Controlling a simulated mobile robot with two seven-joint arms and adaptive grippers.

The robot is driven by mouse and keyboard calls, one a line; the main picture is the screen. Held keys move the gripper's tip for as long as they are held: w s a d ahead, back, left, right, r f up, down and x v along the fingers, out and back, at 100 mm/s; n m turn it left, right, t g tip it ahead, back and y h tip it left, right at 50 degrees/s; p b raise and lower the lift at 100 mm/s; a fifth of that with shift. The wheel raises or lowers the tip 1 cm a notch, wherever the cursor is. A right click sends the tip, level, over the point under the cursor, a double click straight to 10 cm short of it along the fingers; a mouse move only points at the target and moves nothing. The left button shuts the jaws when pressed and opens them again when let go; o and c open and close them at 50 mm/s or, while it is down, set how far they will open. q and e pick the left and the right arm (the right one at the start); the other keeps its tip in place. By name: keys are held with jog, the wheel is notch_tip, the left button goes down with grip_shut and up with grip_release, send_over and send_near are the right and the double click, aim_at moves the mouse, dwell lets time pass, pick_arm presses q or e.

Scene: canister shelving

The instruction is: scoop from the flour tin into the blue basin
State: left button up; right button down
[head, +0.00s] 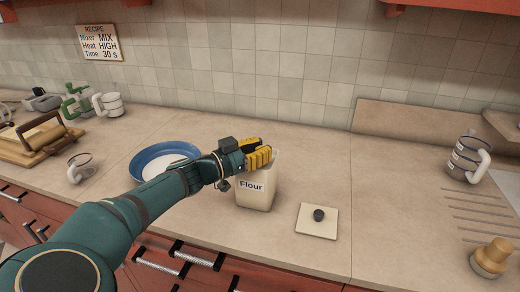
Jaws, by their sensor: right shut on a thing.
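The flour tin (256,196) is a cream, square container labelled "Flour", upright on the counter near the middle of the head view. Its lid (319,218), a pale square with a dark knob, lies on the counter to its right. My right gripper (258,156), with yellow fingers, is at the tin's mouth and covers part of its rim. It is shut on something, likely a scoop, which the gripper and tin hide. The blue basin (143,160) stands left of the tin, with a white inside, partly behind my right arm. My left gripper is out of view.
A white mug (110,104) is at the back. A jar with a handle (467,158) stands at right.

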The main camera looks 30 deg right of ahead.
dwell(0.3)
jog(key=shift+r+p, duration=1.85)
jog(key=shift+r, duration=1.35)
jog(key=shift+r+p, duration=0.75)
jog(key=shift+r, duration=0.65)
notch_tip(320, 180, up, 2)
jog(key=shift+r+p, duration=0.25)
jog(key=shift+p, duration=0.4)
notch_tip(320, 180, up, 4)
notch_tip(320, 180, down, 4)
